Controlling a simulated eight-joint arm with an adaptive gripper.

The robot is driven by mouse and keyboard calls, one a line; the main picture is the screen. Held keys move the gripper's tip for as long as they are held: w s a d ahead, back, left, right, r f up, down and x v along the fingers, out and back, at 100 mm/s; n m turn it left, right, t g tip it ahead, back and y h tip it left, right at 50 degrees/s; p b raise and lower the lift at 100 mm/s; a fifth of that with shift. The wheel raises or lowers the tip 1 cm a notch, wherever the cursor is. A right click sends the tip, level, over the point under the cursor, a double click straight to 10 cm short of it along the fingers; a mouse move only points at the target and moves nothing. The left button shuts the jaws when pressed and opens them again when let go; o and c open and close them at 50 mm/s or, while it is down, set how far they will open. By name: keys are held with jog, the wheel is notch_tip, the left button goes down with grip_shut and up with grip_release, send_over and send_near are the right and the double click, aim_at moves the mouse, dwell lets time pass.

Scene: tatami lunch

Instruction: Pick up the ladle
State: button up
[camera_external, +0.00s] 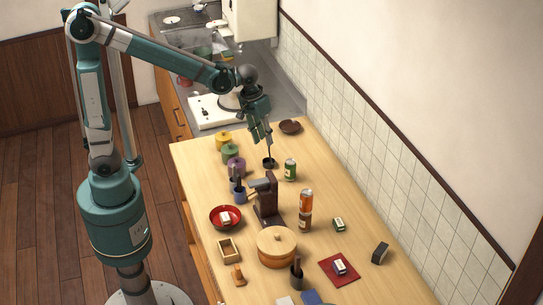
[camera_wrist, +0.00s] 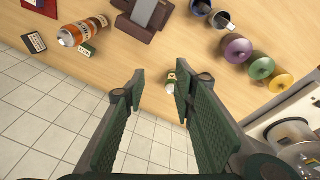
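A small dark round bowl with a thin upright handle, which looks like the ladle (camera_external: 269,163), stands on the wooden table in the external view, left of a green can (camera_external: 290,170). My gripper (camera_external: 262,138) points down just above it, near the top of the handle. In the wrist view my gripper (camera_wrist: 160,70) has its two green-padded fingers spread wide, with nothing visible held between them. The green can (camera_wrist: 172,84) shows beyond the fingertips, close to the right finger. I cannot make out the ladle in the wrist view; the right finger may hide it.
Yellow, green and purple jars (camera_external: 236,167) and blue cups (camera_external: 238,193) stand left of the ladle. A brown stand (camera_external: 268,200) and an orange bottle (camera_external: 306,202) are nearer the front. A brown bowl (camera_external: 290,127) lies behind. The tiled wall (camera_external: 380,150) borders the right side.

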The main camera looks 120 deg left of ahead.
jog(key=s+a+f+n+p, duration=0.1)
jog(key=s+a+f+n, duration=0.1)
jog(key=a, duration=0.5)
jog(key=s+a+f+n+g+h+p, duration=0.1)
jog(key=s+a+f+n, duration=0.1)
jog(key=a, duration=0.6)
jog(key=s+a+f+n+g+p, duration=0.1)
jog(key=s+a+f+n, duration=0.2)
jog(key=a, duration=0.4)
jog(key=shift+s+a+f, duration=0.35)
jog(key=shift+s+f, duration=0.15)
jog(key=shift+s, duration=0.15)
jog(key=shift+f, duration=0.1)
jog(key=shift+f, duration=1.2)
jog(key=shift+d+f, duration=0.1)
jog(key=shift+f, duration=0.05)
jog(key=shift+d+f+p, duration=0.1)
jog(key=shift+f+p, duration=0.4)
jog(key=shift+f, duration=1.95)
